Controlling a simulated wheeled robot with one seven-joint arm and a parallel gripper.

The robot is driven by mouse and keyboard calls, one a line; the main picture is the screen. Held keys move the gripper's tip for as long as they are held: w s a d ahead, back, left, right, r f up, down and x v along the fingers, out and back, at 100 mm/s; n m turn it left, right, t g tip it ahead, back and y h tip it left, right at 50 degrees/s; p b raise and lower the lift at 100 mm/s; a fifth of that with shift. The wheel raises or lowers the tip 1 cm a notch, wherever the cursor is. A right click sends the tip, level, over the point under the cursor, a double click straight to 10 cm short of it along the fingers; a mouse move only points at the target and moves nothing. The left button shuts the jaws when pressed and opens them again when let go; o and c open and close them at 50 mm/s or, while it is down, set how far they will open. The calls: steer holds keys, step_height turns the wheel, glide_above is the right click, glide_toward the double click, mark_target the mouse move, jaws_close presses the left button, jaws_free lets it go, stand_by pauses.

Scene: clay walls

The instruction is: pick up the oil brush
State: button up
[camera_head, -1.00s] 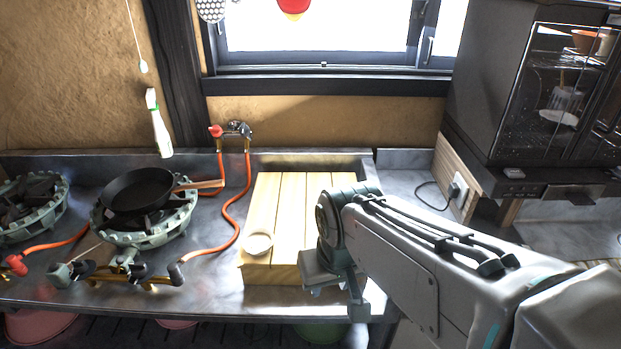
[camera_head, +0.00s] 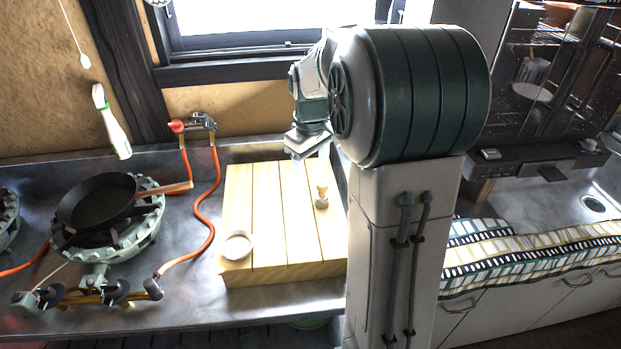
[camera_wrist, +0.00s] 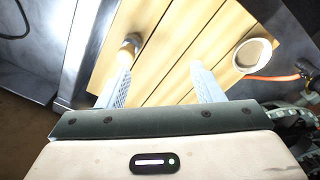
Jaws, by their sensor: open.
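A small upright piece with a pale wooden top and greyish base, which looks like the oil brush (camera_head: 322,197), stands on the right part of the slatted wooden board (camera_head: 268,215). It also shows in the wrist view (camera_wrist: 130,45), just beyond the tip of the left finger. My gripper (camera_head: 310,153) is over the back of the board, above and behind the brush in the head view. In the wrist view my gripper (camera_wrist: 161,67) is open, with two pale fingers apart and only board between them. The brush is outside the fingers.
A small round white bowl (camera_head: 237,247) sits at the board's front left. A black pan (camera_head: 97,202) rests on a gas burner to the left, with an orange hose (camera_head: 212,200) between. A white and green bottle-like item (camera_head: 112,125) hangs by the wall.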

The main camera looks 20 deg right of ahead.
steer(key=n, duration=0.1)
glide_above(322, 196)
step_height(322, 196, down, 2)
steer(key=shift+w+f+g+p, duration=0.25)
steer(key=shift+f+g+p, duration=0.1)
steer(key=shift+p, duration=0.1)
step_height(322, 196, down, 8)
steer(key=shift+p, duration=0.35)
steer(key=shift+w+d+f+p, duration=0.15)
steer(key=shift+f+p, duration=0.2)
steer(key=shift+f, duration=1.05)
steer(key=shift+w+d+f+p, duration=0.1)
steer(key=shift+f+p, duration=0.25)
steer(key=shift+f, duration=1)
steer(key=c, duration=1.1)
